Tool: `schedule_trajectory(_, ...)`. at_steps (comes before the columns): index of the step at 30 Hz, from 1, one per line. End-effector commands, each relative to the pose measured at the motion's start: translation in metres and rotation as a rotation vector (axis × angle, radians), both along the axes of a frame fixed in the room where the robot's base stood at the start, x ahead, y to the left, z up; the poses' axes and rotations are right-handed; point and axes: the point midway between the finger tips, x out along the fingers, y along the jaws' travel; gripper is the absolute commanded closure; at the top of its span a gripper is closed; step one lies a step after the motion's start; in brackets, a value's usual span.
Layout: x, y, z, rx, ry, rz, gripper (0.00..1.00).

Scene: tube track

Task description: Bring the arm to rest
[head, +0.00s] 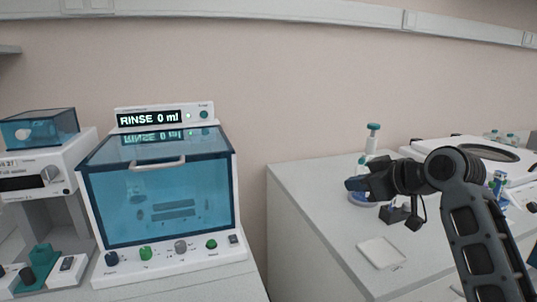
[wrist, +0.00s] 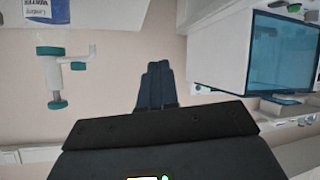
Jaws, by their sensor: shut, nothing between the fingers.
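My gripper (head: 357,184) is at the right in the head view, at the end of my raised arm, above the right-hand bench. It points left, and nothing is in its jaws. In the wrist view my gripper's dark fingers (wrist: 156,72) are together, with the wall behind them. My gripper looks apart from the things around it.
A rinse machine (head: 165,195) with a blue lid reads "RINSE 0 ml". Another device (head: 45,165) stands left of it. A teal-capped dispenser (head: 372,140) stands behind my gripper. A white square pad (head: 381,253) lies on the right bench (head: 318,222). A gap separates the benches.

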Motion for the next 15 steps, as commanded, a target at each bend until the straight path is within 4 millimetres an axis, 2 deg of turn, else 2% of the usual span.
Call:
schedule_trajectory(1,-0.007,0.005,-0.018,0.024,0.005,-0.016,1.00)
schedule_trajectory(8,-0.053,0.024,-0.094,0.150,0.006,-0.137,1.00)
schedule_trajectory(15,-0.122,0.034,-0.161,0.252,0.001,-0.277,1.00)
